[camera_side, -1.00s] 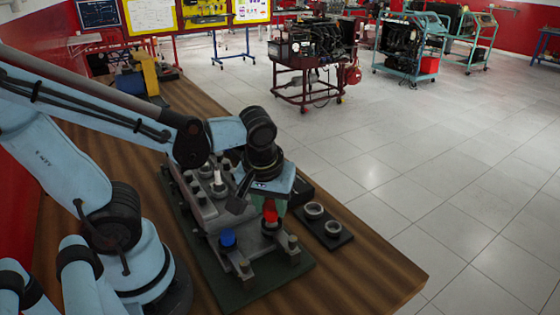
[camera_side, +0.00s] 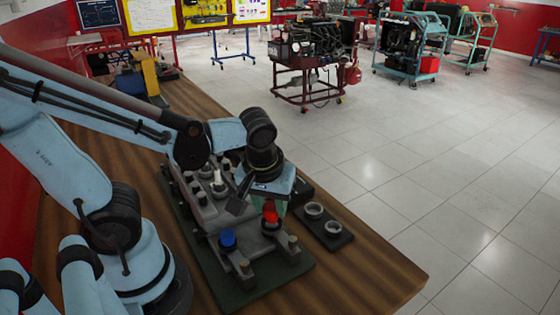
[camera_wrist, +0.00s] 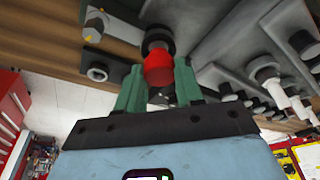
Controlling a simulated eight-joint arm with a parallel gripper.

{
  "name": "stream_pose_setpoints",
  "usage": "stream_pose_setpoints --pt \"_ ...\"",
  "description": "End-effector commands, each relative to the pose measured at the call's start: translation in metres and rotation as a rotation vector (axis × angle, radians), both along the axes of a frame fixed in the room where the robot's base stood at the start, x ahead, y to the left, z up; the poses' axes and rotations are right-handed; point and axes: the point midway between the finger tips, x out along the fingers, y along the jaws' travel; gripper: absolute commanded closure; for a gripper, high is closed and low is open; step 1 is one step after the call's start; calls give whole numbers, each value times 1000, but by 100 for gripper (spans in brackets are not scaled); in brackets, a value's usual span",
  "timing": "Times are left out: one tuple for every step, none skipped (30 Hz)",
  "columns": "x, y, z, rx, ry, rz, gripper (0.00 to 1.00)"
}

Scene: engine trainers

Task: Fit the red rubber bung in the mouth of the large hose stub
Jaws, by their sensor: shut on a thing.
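The red rubber bung (camera_side: 270,213) is between the green fingers of my gripper (camera_wrist: 158,76), which is shut on it. The bung also shows in the wrist view (camera_wrist: 159,70). A dark round hose stub (camera_wrist: 158,40) lies right beyond the bung's far end in the wrist view. In the side view the stub (camera_side: 270,226) is directly under the bung. The bung looks upright and lined up with the stub. I cannot tell whether its end touches the rim or is inside the mouth, because the bung hides it.
A blue cap (camera_side: 227,239) sits on the engine block (camera_side: 205,210) left of the bung. A dark holder (camera_side: 338,241) with two grey rings lies to the right on the wooden bench (camera_side: 380,270). The block's studs and posts stand close by. The bench's front right is clear.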

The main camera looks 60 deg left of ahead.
Motion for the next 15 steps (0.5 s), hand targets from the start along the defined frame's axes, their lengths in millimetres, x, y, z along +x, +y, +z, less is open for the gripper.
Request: stream_pose_setpoints --pt "0 0 0 0 0 0 93" --pt "0 0 0 0 0 0 93" --pt "0 0 0 0 0 0 93" --pt "0 0 -1 0 0 0 93" --pt "0 0 -1 0 0 0 93" --pt "0 0 -2 0 0 0 93" --pt "0 0 -2 0 0 0 93" --pt "0 0 -3 0 0 0 93" --pt "0 0 -4 0 0 0 93" --pt "0 0 -4 0 0 0 93" --pt "0 0 -5 0 0 0 93" --pt "0 0 -6 0 0 0 93" --pt "0 0 -7 0 0 0 93" --pt "0 0 -7 0 0 0 93" --pt "0 0 -8 0 0 0 93"
